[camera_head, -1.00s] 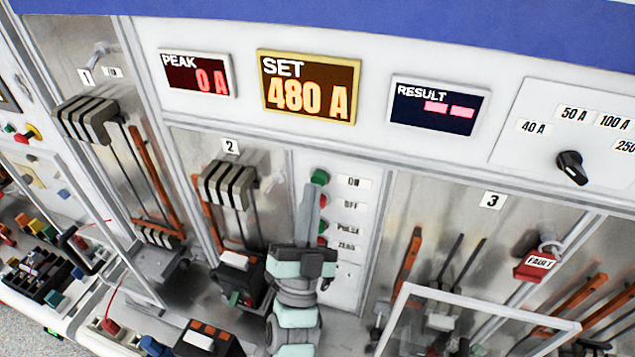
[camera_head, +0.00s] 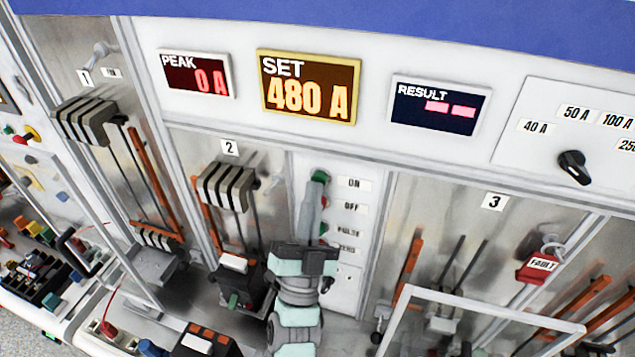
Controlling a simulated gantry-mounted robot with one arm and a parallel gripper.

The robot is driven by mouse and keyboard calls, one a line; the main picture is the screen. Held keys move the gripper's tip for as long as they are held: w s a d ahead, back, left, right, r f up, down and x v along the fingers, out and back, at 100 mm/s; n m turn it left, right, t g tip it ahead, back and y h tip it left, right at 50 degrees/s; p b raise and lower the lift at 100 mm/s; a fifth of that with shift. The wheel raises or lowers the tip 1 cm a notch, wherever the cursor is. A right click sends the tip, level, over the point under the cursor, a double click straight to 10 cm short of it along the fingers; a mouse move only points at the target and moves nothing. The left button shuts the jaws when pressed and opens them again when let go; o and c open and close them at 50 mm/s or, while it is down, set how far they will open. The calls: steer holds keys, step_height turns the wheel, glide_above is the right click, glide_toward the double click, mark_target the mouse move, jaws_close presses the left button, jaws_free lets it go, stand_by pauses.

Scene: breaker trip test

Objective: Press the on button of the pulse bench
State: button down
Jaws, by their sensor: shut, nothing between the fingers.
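The green on button (camera_head: 320,177) sits at the top of a narrow button column, left of its "ON" label (camera_head: 353,183). My gripper (camera_head: 316,187) is shut and empty, pointing up along the column. Its tip is at the lower edge of the green button in the picture; I cannot tell whether it touches. The fingers partly cover the red off button (camera_head: 325,202) and the green pulse button (camera_head: 324,229). The zero button is hidden behind my gripper. The SET display (camera_head: 308,86) reads 480 A, the PEAK display (camera_head: 196,74) 0 A, and the RESULT display (camera_head: 438,107) dashes.
Bay 2 with a breaker (camera_head: 238,275) is left of the buttons. Bay 3 is right, with a red FAULT tag (camera_head: 538,270) and a white-framed guard (camera_head: 490,305) in front. A black selector knob (camera_head: 574,167) is at upper right.

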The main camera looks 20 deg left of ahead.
steer(key=shift+w, duration=0.25)
stand_by(0.4)
steer(key=shift+s+b, duration=0.3)
steer(key=shift+s, duration=0.65)
steer(key=s, duration=0.5)
steer(key=shift+d, duration=0.15)
steer(key=shift+d, duration=0.1)
stand_by(0.4)
